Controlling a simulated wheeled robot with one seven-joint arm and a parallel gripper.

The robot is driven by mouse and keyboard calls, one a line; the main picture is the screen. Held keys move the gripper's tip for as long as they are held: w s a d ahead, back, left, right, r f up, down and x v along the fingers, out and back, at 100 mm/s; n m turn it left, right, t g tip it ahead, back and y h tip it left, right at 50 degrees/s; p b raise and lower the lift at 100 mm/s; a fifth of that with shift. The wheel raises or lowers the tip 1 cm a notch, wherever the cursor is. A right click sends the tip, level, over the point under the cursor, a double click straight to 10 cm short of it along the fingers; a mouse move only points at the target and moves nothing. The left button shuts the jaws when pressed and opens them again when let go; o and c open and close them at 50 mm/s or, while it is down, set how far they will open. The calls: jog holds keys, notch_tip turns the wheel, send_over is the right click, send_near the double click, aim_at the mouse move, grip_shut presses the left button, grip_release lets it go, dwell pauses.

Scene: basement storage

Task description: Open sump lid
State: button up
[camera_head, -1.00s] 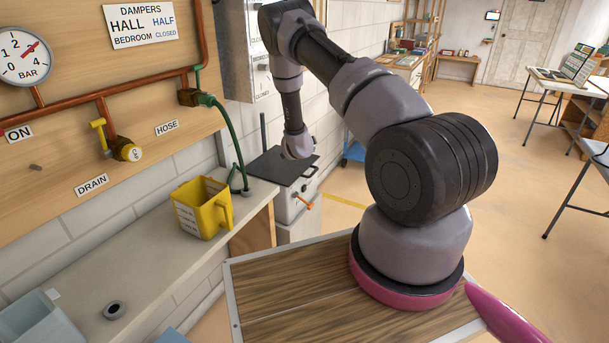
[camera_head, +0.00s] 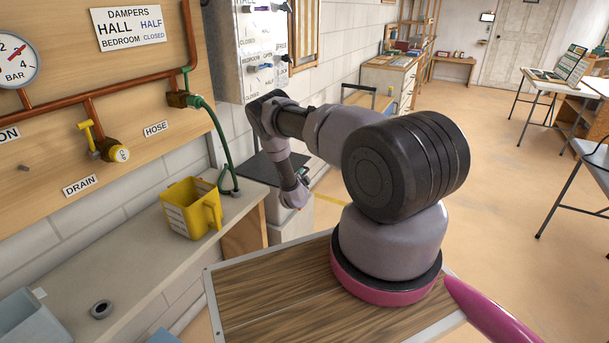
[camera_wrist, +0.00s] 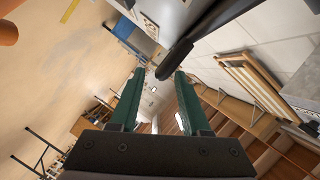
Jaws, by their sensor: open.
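The sump lid (camera_head: 259,168) is a flat dark plate on top of a pale box (camera_head: 290,222) beyond the end of the counter. My arm hides much of it in the head view. It looks shut and level. My gripper (camera_wrist: 159,73) is open and empty, with green fingers apart in the wrist view. In the head view the end of my arm hangs at the lid's right side, and its fingertips are hidden. A dark bar (camera_wrist: 215,40) passes close beyond the fingertips in the wrist view; it seems to be part of the lid, but I cannot tell whether they touch.
A yellow jug (camera_head: 190,208) stands on the counter (camera_head: 130,245) to the left. A green hose (camera_head: 213,122) runs down to the counter beside it. The labelled damper box (camera_head: 262,50) hangs on the wall above the lid. Open floor (camera_head: 480,150) lies to the right.

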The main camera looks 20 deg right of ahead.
jog(key=shift+x, duration=1.6)
jog(key=shift+c, duration=0.4)
grip_shut()
